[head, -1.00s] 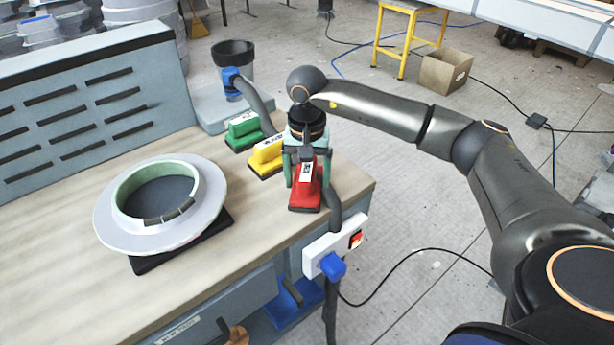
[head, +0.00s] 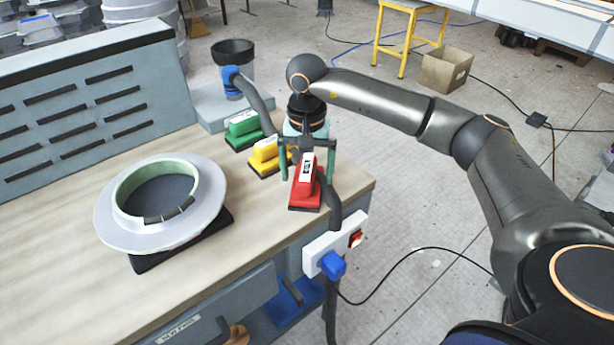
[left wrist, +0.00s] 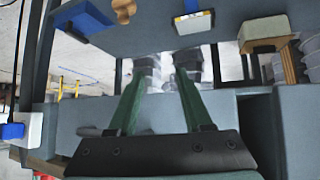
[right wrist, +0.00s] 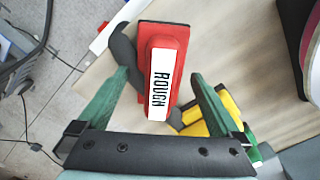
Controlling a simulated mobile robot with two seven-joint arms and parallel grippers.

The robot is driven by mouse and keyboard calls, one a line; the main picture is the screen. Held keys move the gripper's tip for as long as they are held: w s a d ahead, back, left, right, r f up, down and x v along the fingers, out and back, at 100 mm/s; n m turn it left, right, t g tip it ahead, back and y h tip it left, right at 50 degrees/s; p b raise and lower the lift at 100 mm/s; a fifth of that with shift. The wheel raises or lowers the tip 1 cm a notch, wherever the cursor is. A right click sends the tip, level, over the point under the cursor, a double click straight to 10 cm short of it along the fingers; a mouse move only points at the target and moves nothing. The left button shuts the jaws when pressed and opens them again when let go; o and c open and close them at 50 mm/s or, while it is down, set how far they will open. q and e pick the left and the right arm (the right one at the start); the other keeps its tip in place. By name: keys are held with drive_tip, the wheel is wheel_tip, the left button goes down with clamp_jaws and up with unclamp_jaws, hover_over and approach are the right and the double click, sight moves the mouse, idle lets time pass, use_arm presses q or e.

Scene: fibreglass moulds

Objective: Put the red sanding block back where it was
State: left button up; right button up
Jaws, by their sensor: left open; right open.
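The red sanding block (head: 305,189) stands on the bench top near its right end, in front of the yellow block. It also shows in the right wrist view (right wrist: 160,75), with a white label reading ROUGH. My right gripper (head: 308,172) is open above and around the block, its green fingers apart on either side and clear of it. In the right wrist view the fingers (right wrist: 158,85) are spread wide. My left gripper (left wrist: 157,75) is open and empty; its wrist view shows it low at the bench's underside, and it is not in the head view.
The yellow block (head: 266,154) and green block (head: 243,130) stand in a row behind the red one. A round grey mould ring (head: 115,215) lies to the left. A hose runs behind the blocks. A white socket box (head: 325,243) is on the bench's front edge.

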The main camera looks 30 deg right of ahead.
sight(307, 167)
wheel_tip(307, 167, up, 10)
drive_tip(key=shift+r, duration=0.2)
